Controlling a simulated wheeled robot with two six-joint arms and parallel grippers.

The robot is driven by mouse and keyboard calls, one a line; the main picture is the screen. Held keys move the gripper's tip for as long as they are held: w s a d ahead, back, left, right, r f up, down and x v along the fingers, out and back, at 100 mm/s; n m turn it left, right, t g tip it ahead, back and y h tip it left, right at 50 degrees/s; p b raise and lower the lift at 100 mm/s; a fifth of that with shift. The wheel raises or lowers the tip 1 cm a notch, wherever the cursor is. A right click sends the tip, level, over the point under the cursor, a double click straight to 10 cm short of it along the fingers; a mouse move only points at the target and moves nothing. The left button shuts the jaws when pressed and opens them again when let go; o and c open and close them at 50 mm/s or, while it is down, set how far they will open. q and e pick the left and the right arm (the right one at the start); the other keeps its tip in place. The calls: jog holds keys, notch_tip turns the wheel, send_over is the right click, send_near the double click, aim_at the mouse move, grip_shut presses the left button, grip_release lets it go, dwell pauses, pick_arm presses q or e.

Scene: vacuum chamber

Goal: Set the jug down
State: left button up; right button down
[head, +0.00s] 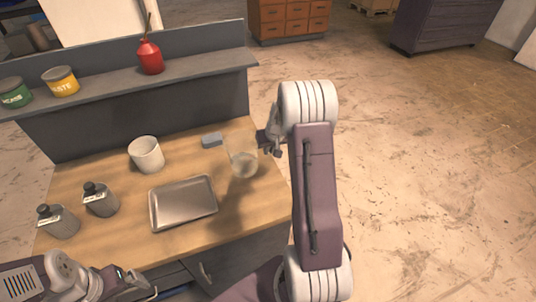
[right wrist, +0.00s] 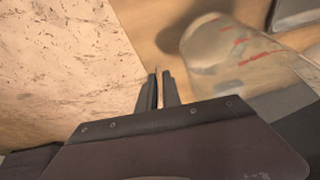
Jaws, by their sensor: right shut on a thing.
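The clear jug (head: 243,162) is upright over the right part of the wooden bench (head: 262,208). A dark shadow lies below it, and I cannot tell for sure whether its base touches the bench. My right gripper (head: 264,142) is at its right side, shut on the jug, seemingly by its handle. In the right wrist view the fingers (right wrist: 157,88) are close together beside the jug (right wrist: 238,58), which shows red marks. My left gripper (head: 138,281) is low at the bench's front edge, away from the jug; its finger gap is unclear.
A metal tray (head: 183,203) lies left of the jug. Two grey bottles (head: 100,198) are at the left. A shelf (head: 110,92) with cans and a red oiler (head: 150,57) runs along the back.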

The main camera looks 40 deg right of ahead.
aim_at(268, 155)
notch_tip(268, 155, down, 3)
jog(key=shift+a+f, duration=0.15)
jog(key=shift+f, duration=0.05)
jog(key=shift+w+f, duration=0.1)
jog(key=shift+f, duration=0.3)
jog(key=shift+f+b, duration=0.15)
jog(key=shift+b, duration=0.15)
jog(key=c, duration=1.5)
grip_release()
